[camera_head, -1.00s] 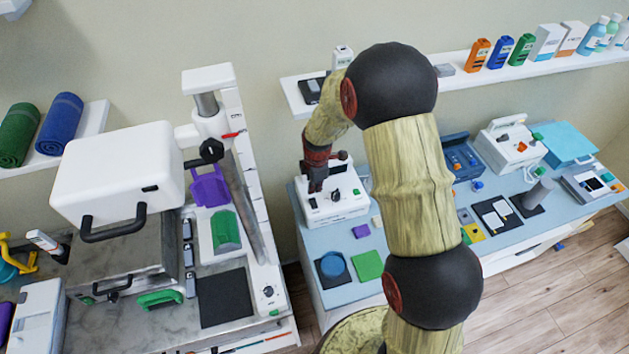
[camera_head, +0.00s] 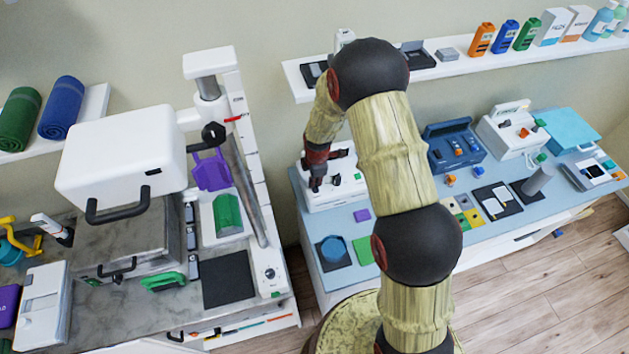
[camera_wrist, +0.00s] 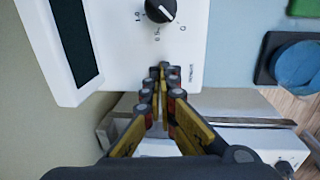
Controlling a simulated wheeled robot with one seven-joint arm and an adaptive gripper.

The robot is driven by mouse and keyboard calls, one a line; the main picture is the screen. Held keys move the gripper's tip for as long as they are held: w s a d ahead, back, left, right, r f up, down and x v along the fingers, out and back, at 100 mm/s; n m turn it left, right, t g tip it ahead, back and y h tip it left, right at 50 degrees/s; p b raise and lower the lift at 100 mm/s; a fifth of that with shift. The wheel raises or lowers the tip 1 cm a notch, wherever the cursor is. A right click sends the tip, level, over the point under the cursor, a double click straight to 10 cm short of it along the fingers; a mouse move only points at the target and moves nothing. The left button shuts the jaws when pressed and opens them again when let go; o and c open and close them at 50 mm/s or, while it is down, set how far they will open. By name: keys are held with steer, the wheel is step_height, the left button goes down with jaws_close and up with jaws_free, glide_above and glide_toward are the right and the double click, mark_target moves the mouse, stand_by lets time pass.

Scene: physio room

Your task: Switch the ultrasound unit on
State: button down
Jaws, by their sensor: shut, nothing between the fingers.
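A white unit (camera_head: 347,194) stands at the left end of the blue bench, with a green part and dark controls on it. It is probably the ultrasound unit, but its printed name is too small to read. The wrist view shows its white face (camera_wrist: 120,55) with a dark display (camera_wrist: 77,40) and a black dial (camera_wrist: 160,9) with a white pointer and marks around it. My gripper (camera_head: 315,184) is over the unit's left part. In the wrist view my gripper (camera_wrist: 163,72) is shut and empty, its tips below the dial near the face's edge. Contact cannot be told.
The blue bench (camera_head: 400,288) also holds a purple block (camera_head: 361,215), a round blue piece on a dark pad (camera_head: 332,250), a blue case (camera_head: 455,148) and another white unit (camera_head: 512,133). A shelf (camera_head: 458,66) runs above. A marble-topped counter (camera_head: 235,312) stands at left.

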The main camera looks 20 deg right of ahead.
steer(key=shift+w+f+g, duration=0.2)
steer(key=shift+f+g, duration=0.15)
steer(key=shift+g, duration=0.25)
steer(key=shift+s, duration=0.15)
steer(key=shift+s+f, duration=0.1)
steer(key=shift+s, duration=0.8)
steer(key=shift+r, duration=0.4)
step_height(320, 180, up, 14)
steer(key=s, duration=0.1)
steer(key=shift+s+f+p, duration=0.25)
steer(key=shift+p, duration=0.05)
